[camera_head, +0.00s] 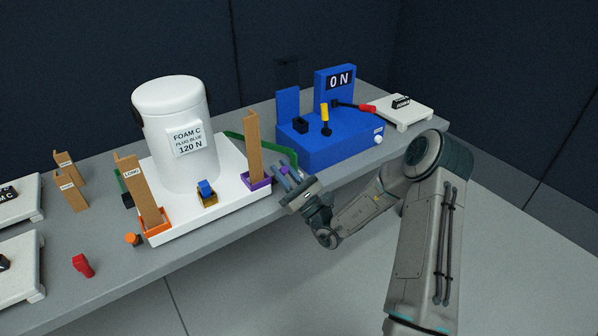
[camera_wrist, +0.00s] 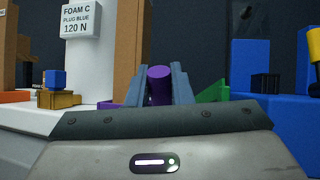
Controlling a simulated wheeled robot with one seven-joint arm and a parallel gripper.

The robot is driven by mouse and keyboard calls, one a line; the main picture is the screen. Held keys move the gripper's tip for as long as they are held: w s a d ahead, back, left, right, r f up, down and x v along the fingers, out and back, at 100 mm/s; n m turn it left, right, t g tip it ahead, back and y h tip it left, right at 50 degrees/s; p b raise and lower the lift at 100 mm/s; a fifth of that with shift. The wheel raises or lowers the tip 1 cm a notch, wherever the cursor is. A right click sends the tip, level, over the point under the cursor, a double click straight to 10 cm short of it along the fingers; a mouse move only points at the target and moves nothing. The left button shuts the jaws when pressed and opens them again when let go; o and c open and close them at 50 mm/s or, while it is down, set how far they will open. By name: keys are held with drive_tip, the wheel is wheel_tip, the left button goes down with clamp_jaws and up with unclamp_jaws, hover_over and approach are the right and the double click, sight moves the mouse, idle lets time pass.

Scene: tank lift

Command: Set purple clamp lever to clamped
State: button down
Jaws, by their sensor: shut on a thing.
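A purple clamp lever shows in the wrist view (camera_wrist: 159,85) as a purple rounded end between my fingers. My gripper (camera_head: 284,175) is shut on it at the right front of the white base; my gripper also fills the lower wrist view (camera_wrist: 158,92). In the head view my fingers hide the lever, and its exact angle cannot be told. A purple bracket (camera_head: 259,184) stands around the foot of a brown upright (camera_head: 253,145), just left of my gripper. The white tank (camera_head: 175,150) labelled FOAM C, PLUG BLUE, 120 N stands on the white base (camera_head: 225,196).
A blue console (camera_head: 330,148) reading 0 N, with yellow and red levers, stands right of my gripper. A green bar (camera_head: 245,137) lies behind. A second upright (camera_head: 144,195) has an orange bracket. A red piece (camera_head: 82,265) lies at front left. The floor before the bench is clear.

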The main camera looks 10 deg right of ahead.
drive_tip(key=shift+d+f, duration=0.1)
drive_tip(key=shift+f, duration=0.05)
drive_tip(key=shift+s, duration=0.1)
drive_tip(key=c, duration=1.6)
unclamp_jaws()
drive_tip(key=shift+s, duration=0.1)
drive_tip(key=p+v, duration=0.1)
drive_tip(key=v, duration=1.2)
drive_tip(key=shift+f, duration=0.4)
drive_tip(key=shift+s+d, duration=0.1)
